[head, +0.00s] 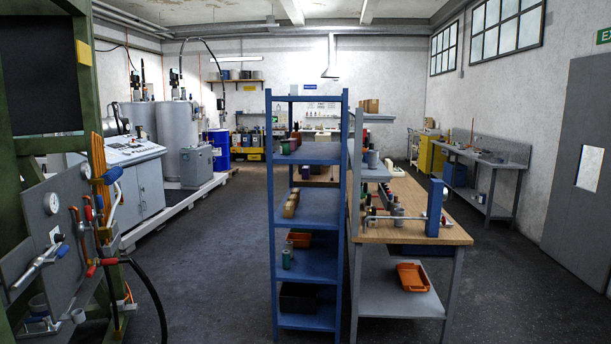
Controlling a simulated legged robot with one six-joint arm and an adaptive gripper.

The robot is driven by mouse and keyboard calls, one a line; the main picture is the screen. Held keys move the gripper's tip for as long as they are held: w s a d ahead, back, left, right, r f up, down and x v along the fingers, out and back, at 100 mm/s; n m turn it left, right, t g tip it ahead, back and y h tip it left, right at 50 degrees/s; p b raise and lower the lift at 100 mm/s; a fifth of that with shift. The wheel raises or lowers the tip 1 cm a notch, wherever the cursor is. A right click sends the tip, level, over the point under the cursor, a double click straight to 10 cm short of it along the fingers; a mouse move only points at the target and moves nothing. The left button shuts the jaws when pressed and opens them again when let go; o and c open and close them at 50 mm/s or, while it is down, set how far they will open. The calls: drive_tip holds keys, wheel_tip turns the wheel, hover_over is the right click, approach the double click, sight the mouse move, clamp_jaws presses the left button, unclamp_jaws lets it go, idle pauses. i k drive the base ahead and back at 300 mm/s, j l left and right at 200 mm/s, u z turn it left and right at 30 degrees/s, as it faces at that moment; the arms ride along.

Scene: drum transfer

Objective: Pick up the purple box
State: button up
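I cannot make out a purple box for certain. Small dark boxes (288,147), too small to tell their colour surely, sit on the upper level of the blue shelf rack (309,158) in the middle of the head view. Lower levels of this rack hold tan items (291,203), an orange bin (299,239), a greenish can (287,258) and a black box (298,297). My gripper is not in view.
A wooden-topped workbench (440,232) stands right of the rack, with an orange tray (413,277) on its lower shelf. A gauge panel (60,215) with a hanging black hose (150,285) is near left. Floor is open between panel and rack, and at right.

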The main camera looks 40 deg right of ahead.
sight(306, 169)
drive_tip(key=i+l+z, duration=0.25)
drive_tip(key=i, duration=0.3)
drive_tip(key=i+l, duration=0.1)
drive_tip(key=i, duration=0.4)
drive_tip(key=i+l, duration=0.1)
drive_tip(key=i, duration=0.45)
drive_tip(key=i+l, duration=0.1)
drive_tip(key=i, duration=0.4)
drive_tip(key=i+u, duration=0.15)
drive_tip(key=i, duration=1.6)
drive_tip(key=i+j+z, duration=0.15)
drive_tip(key=i, duration=1.6)
drive_tip(key=i+z, duration=0.4)
drive_tip(key=i, duration=0.35)
drive_tip(key=i+j+z, duration=0.2)
drive_tip(key=i+z, duration=0.2)
drive_tip(key=i, duration=0.4)
drive_tip(key=i+z, duration=0.5)
drive_tip(key=i, duration=0.15)
drive_tip(key=i+j+z, duration=0.15)
drive_tip(key=i+z, duration=0.55)
drive_tip(key=z, duration=0.2)
drive_tip(key=i+l+z, duration=0.1)
drive_tip(key=z, duration=0.25)
drive_tip(key=i+j+z, duration=0.1)
drive_tip(key=i+z, duration=0.3)
drive_tip(key=z, duration=0.4)
drive_tip(key=i+j+z, duration=0.15)
drive_tip(key=i+z, duration=0.25)
